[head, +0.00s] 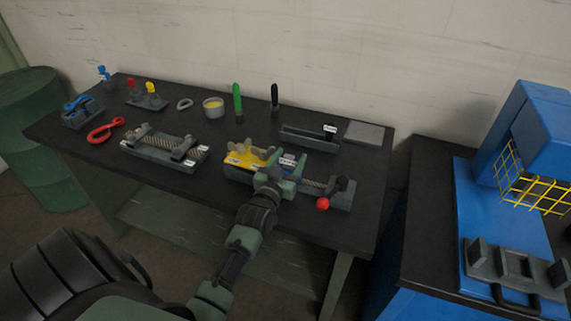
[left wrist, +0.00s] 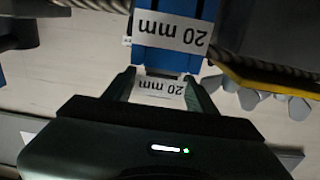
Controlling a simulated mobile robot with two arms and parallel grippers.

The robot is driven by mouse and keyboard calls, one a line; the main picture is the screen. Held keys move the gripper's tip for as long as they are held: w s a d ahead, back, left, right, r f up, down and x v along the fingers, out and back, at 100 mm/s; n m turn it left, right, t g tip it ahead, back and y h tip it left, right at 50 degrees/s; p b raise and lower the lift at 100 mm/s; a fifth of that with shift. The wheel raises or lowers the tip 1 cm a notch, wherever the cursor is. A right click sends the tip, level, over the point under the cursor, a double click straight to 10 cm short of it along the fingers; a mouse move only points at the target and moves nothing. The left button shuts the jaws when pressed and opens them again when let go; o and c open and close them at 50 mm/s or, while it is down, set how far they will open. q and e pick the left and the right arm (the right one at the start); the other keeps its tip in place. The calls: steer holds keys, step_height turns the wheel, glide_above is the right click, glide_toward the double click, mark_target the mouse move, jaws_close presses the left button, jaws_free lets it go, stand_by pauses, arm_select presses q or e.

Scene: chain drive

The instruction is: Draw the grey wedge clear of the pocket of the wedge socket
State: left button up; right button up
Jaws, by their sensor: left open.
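My left gripper (head: 284,172) is over the middle of a rope fixture on the bench. I cannot tell whether the fingers touch the block. A wire rope (left wrist: 285,75) runs beside the block; in the head view the rope (head: 312,186) shows right of the gripper. I cannot make out the grey wedge, or its socket and pocket, for certain; the gripper covers part of the fixture. My right gripper is not in view.
A yellow plate (head: 238,160) with grey knobs is left of the gripper. A red-ball lever (head: 323,204) is on the right.

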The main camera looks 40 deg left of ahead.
arm_select(q)
steer(key=x, duration=0.3)
jaws_close()
steer(key=shift+f, duration=0.1)
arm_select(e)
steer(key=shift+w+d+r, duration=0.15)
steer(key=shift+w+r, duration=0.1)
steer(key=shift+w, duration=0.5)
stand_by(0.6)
